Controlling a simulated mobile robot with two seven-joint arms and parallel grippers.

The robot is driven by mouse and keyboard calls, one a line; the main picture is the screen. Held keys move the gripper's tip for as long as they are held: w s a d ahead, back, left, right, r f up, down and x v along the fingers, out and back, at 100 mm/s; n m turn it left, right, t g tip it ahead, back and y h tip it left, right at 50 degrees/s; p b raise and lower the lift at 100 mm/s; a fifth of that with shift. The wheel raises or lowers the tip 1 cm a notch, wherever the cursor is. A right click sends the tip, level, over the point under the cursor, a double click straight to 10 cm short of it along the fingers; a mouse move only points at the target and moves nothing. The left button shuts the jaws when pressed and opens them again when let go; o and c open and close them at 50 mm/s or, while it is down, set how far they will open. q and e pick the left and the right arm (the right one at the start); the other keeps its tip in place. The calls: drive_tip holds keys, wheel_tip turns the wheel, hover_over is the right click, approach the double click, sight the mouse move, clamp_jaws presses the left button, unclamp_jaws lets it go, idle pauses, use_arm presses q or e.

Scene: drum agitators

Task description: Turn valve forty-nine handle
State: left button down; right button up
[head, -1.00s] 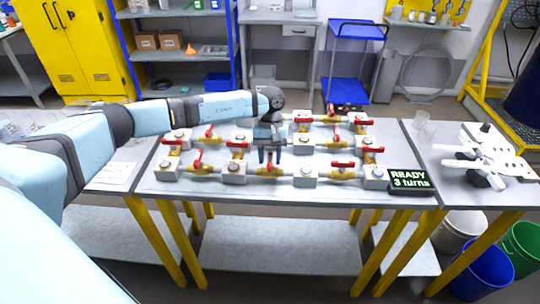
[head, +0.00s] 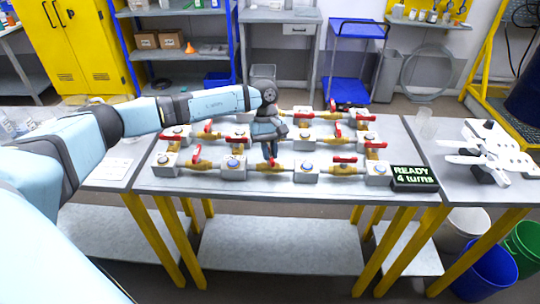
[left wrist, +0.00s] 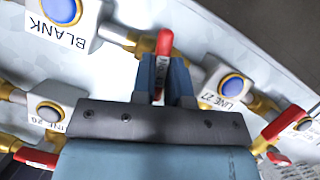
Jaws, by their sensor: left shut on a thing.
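My left gripper (head: 270,154) is over the front row of the pipe rig and shut on a red valve handle (head: 271,162). The left wrist view shows this red handle (left wrist: 164,43) standing up between the two fingers, with a small label too blurred to read surely. Its brass valve body is mostly hidden by the gripper. My right gripper is not in view.
A black display (head: 413,178) at the rig's front right reads "READY 4 turns". Other red handles stand close around, such as one on the front right (head: 345,159). A block marked BLANK (left wrist: 65,12) is nearby. White parts (head: 490,150) lie on the right table.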

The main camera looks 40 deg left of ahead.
use_arm(q)
drive_tip(key=shift+a+f+n+t+h+b, duration=0.15)
drive_tip(key=shift+n+t+h+b, duration=0.15)
drive_tip(key=shift+n+b, duration=0.5)
drive_tip(key=n+t+b, duration=0.1)
drive_tip(key=n, duration=0.1)
drive_tip(key=n+b, duration=0.1)
drive_tip(key=n, duration=0.2)
drive_tip(key=shift+s+t, duration=0.15)
drive_tip(key=shift+t, duration=0.25)
drive_tip(key=n+t+b, duration=0.1)
drive_tip(key=n, duration=0.2)
drive_tip(key=shift+s+n+h, duration=0.1)
drive_tip(key=shift+n+h, duration=0.2)
drive_tip(key=n+t+b, duration=0.1)
drive_tip(key=n, duration=0.2)
drive_tip(key=shift+t, duration=0.3)
drive_tip(key=shift+s+r+n+b, duration=0.1)
drive_tip(key=shift+r+n+b, duration=0.15)
drive_tip(key=shift+n, duration=0.45)
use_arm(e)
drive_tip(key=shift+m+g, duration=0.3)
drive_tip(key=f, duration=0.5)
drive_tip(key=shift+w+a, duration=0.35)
use_arm(q)
drive_tip(key=c, duration=1.1)
unclamp_jaws()
drive_tip(key=shift+y, duration=0.5)
drive_tip(key=shift+c, duration=0.2)
